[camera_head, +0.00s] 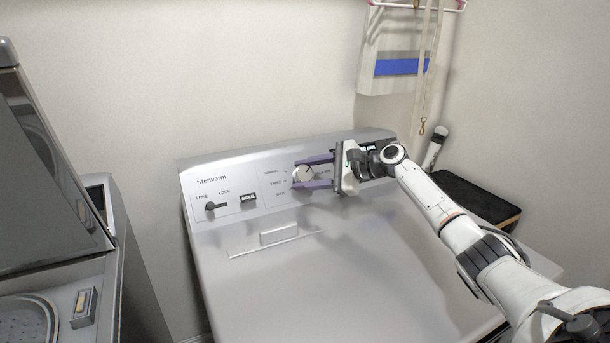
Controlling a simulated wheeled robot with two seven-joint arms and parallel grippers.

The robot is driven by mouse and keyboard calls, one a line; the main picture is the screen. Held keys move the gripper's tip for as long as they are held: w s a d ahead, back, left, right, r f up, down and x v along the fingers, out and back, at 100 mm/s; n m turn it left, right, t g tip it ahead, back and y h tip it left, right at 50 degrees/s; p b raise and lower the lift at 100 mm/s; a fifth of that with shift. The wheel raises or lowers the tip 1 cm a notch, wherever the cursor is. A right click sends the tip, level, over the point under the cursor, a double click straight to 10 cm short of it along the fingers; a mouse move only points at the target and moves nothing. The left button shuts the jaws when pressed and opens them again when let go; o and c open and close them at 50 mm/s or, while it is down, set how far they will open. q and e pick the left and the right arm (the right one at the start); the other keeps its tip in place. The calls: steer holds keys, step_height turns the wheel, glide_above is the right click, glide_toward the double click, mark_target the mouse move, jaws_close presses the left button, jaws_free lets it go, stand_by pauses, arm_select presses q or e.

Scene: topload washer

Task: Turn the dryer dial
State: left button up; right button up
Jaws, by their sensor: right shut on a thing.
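The dryer (330,270) is the grey machine in the middle, with a sloped control panel marked "Stenvarm" at its back. The round whitish dryer dial (304,174) sits near the middle of that panel, with printed settings to its left. My right gripper (302,173) reaches in from the right. Its two purple fingers lie above and below the dial and are shut on it. The fingers hide part of the dial's edge. My left gripper is not in view.
A topload washer with raised lid (45,170) stands at the left. A dark-topped box (475,195) stands right of the dryer.

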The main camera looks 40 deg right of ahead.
steer(key=shift+a+f, duration=0.1)
steer(key=shift+f, duration=0.05)
steer(key=o, duration=1)
steer(key=shift+o, duration=0.2)
steer(key=shift+s, duration=0.15)
steer(key=b+v, duration=0.1)
steer(key=v, duration=0.9)
